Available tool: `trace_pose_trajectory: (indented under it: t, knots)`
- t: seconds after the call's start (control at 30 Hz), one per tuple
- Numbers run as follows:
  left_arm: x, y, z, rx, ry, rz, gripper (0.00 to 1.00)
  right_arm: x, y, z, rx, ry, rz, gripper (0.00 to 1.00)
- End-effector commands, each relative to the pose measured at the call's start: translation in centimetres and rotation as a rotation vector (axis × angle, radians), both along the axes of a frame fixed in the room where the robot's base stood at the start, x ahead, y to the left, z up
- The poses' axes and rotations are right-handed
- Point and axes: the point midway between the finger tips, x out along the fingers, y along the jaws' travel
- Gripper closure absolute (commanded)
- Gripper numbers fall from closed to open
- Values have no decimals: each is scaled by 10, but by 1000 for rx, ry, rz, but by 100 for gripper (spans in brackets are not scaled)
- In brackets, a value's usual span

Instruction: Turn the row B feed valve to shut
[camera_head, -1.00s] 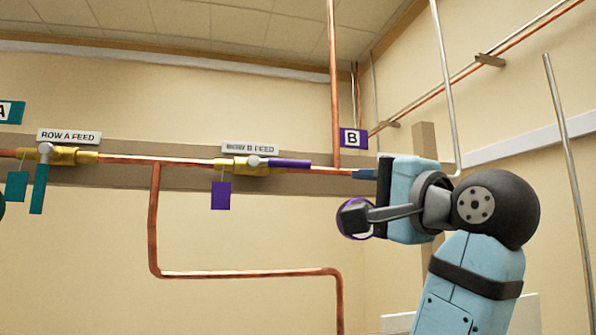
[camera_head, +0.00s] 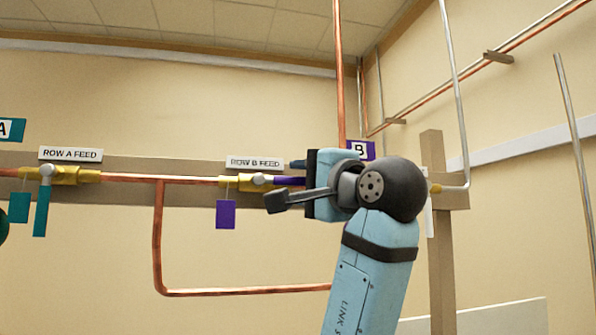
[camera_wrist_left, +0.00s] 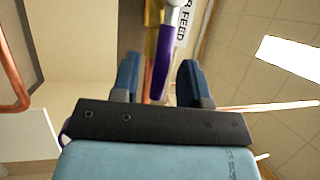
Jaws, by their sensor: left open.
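The row B feed valve (camera_head: 248,182) is a brass body on the copper pipe, below the "ROW B FEED" label (camera_head: 255,162). Its purple lever (camera_head: 288,181) points right along the pipe. My left gripper (camera_head: 297,172) is at the lever's free end and hides it in the head view. In the left wrist view the purple lever (camera_wrist_left: 158,66) reaches between the two open blue fingers of the gripper (camera_wrist_left: 160,80), with a gap on each side. My right gripper is not in view.
A purple tag (camera_head: 226,214) hangs below the row B valve. The row A valve (camera_head: 72,176) sits to the left, its teal lever (camera_head: 41,208) hanging down. A vertical copper pipe (camera_head: 338,80) rises behind my gripper, and a lower pipe (camera_head: 240,292) runs beneath.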

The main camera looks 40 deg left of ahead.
Motion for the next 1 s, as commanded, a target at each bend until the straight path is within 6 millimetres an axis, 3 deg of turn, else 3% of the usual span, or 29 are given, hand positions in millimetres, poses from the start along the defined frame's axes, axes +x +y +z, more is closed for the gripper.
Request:
trace_pose_trajectory:
  t: [0.13, 0.43, 0.47, 0.63, 1.0]
  knots:
    - [4, 11, 2, 1, 1, 0, 59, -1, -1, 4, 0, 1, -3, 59]
    - [4, 13, 2, 0, 0, -1, 59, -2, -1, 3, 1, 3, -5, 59]
    - [4, 13, 2, 0, 0, -1, 61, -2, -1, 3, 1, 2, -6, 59]
    - [4, 13, 2, 0, 0, -1, 100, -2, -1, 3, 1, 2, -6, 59]
    - [4, 13, -1, 14, 17, -2, 100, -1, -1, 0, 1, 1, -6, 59]
